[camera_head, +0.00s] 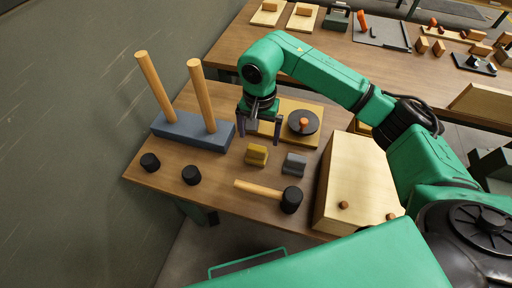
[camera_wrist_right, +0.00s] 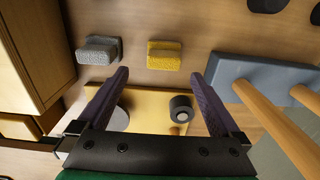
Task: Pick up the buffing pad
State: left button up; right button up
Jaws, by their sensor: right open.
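Two small blocks lie side by side on the wooden bench: a yellow one (camera_head: 257,155) and a grey one (camera_head: 294,164). Both look rough-surfaced in the right wrist view, yellow (camera_wrist_right: 164,56) and grey (camera_wrist_right: 98,50); I cannot tell for sure which is the buffing pad. My right gripper (camera_head: 260,137) is open and empty, pointing down over the left part of a yellow board, just behind the yellow block. In the right wrist view, that block shows just beyond the gap between the fingertips (camera_wrist_right: 160,74). My left gripper is not in view.
A blue-grey base (camera_head: 190,134) with two upright wooden rods stands left. The yellow board (camera_head: 312,109) carries a dark disc with an orange knob (camera_head: 303,122). A mallet (camera_head: 262,189), black knobs (camera_head: 191,175) and a wooden box (camera_head: 345,185) are nearby. Another bench stands behind.

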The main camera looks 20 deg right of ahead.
aim_at(257, 148)
jog(key=f, duration=0.3)
jog(key=shift+w+p, duration=0.25)
jog(key=shift+p, duration=0.05)
notch_tip(257, 148, down, 5)
jog(key=shift+w+a+f+p, duration=0.15)
jog(key=shift+f+p, duration=0.05)
jog(key=shift+p, duration=1)
jog(key=shift+f, duration=0.15)
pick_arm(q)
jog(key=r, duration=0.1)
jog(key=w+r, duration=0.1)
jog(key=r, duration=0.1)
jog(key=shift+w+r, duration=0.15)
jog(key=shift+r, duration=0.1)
pick_arm(e)
jog(key=c, duration=1.3)
